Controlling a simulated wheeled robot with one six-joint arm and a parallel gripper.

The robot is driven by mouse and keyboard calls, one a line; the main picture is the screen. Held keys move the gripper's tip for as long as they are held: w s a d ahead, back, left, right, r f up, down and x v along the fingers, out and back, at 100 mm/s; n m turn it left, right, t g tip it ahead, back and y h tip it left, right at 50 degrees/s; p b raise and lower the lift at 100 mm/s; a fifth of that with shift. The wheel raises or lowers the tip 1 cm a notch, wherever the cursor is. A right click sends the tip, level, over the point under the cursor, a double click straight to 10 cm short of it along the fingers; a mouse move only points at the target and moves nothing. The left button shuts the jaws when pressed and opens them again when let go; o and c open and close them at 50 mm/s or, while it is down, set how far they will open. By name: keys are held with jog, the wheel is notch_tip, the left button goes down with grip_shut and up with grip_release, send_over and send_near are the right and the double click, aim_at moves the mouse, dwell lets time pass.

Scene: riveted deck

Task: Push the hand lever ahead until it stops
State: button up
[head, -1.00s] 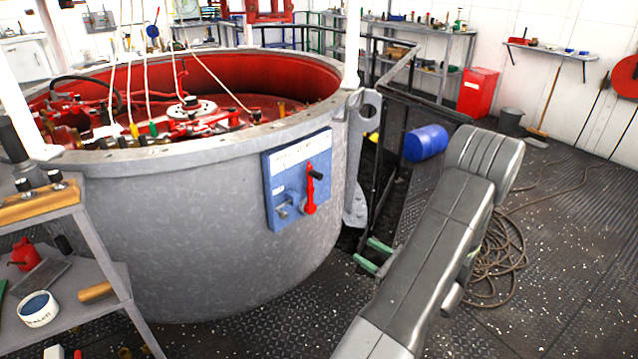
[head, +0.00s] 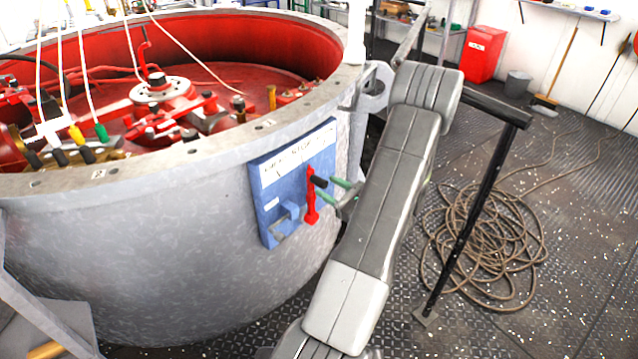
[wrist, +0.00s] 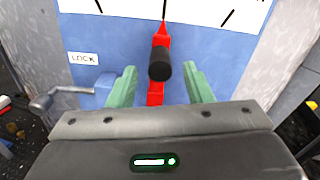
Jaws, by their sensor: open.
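The hand lever (head: 311,196) is red with a black knob and is mounted on a blue panel (head: 268,218) on the side of the big grey round tank. It stands upright, its red tip pointing up at the white scale strip. In the wrist view the lever (wrist: 158,91) is in the middle, its black knob facing me. My gripper (head: 333,190) has green fingers and is open. In the wrist view the fingers of my gripper (wrist: 160,84) stand on either side of the lever, with blue panel showing between each finger and the lever.
A small grey crank handle (wrist: 56,97) sits left of the lever, below a LOCK label (wrist: 83,58). A black railing (head: 485,200) and a coiled rope (head: 485,240) are to the right of my arm. The grey tank wall (head: 130,260) curves away left.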

aim_at(319, 182)
jog(key=shift+x, duration=2.25)
jog(key=shift+c, duration=0.3)
grip_shut()
jog(key=shift+f, duration=0.1)
